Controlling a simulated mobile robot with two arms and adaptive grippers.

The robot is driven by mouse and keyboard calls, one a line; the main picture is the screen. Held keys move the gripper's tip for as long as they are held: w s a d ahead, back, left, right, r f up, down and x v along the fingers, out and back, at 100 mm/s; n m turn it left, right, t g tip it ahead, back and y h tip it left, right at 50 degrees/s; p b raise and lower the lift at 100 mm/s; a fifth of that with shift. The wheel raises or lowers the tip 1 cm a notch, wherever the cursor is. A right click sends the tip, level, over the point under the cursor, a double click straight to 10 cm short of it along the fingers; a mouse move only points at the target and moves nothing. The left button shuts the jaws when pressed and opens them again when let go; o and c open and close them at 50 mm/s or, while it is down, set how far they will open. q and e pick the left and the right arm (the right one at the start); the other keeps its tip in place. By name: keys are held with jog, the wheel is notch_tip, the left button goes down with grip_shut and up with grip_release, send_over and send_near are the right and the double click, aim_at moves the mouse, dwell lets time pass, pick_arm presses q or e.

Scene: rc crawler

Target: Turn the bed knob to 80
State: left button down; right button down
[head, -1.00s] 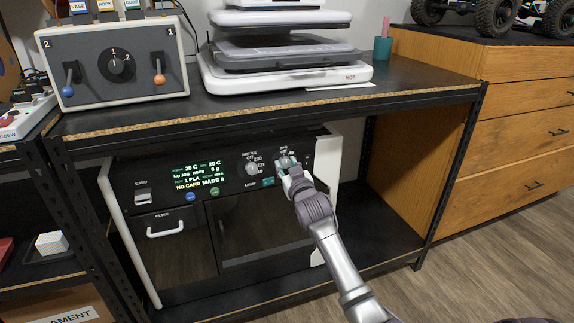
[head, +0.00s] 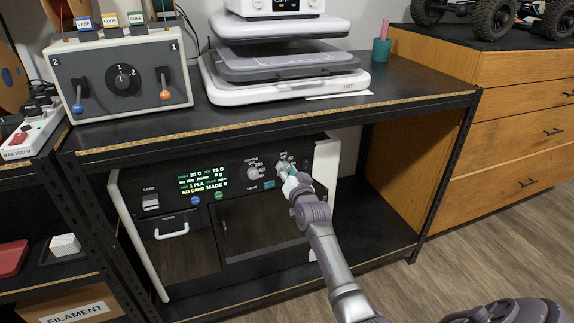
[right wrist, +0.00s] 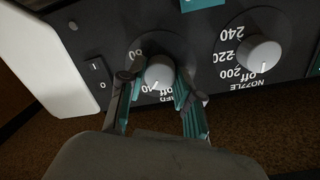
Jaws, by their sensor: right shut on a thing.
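The bed knob (right wrist: 159,74) is a round grey knob with a pale face on the printer's black front panel. In the right wrist view, where the panel lettering is upside down, its pointer mark is at the lower edge, near the small "off" and "40" markings; the exact reading is unclear. My right gripper (right wrist: 153,88) is shut on the knob, with one teal-padded finger on each side. In the head view my right gripper (head: 291,180) reaches the panel's upper right and partly covers the knob. My left gripper is not in view.
The nozzle knob (right wrist: 260,54) is beside the bed knob, and a small switch (right wrist: 97,83) is on its other side. The printer (head: 138,238) stands under the black tabletop (head: 215,118), whose front edge overhangs my arm's reach. Open shelf space lies right of the printer.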

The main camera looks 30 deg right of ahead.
jog(key=m+p, duration=0.2)
jog(key=m, duration=0.3)
jog(key=shift+d+m+y, duration=0.1)
jog(key=shift+m+y, duration=0.2)
jog(key=shift+m, duration=0.3)
jog(key=shift+m+p, duration=0.3)
jog(key=shift+m, duration=0.6)
jog(key=m, duration=0.2)
jog(key=shift+m, duration=0.3)
jog(key=m, duration=0.4)
jog(key=shift+y, duration=0.3)
jog(key=m, duration=0.2)
jog(key=shift+m, duration=0.3)
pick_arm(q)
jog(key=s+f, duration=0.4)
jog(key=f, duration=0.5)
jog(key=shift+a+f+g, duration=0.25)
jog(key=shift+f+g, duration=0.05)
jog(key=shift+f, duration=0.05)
pick_arm(e)
jog(key=shift+m, duration=0.3)
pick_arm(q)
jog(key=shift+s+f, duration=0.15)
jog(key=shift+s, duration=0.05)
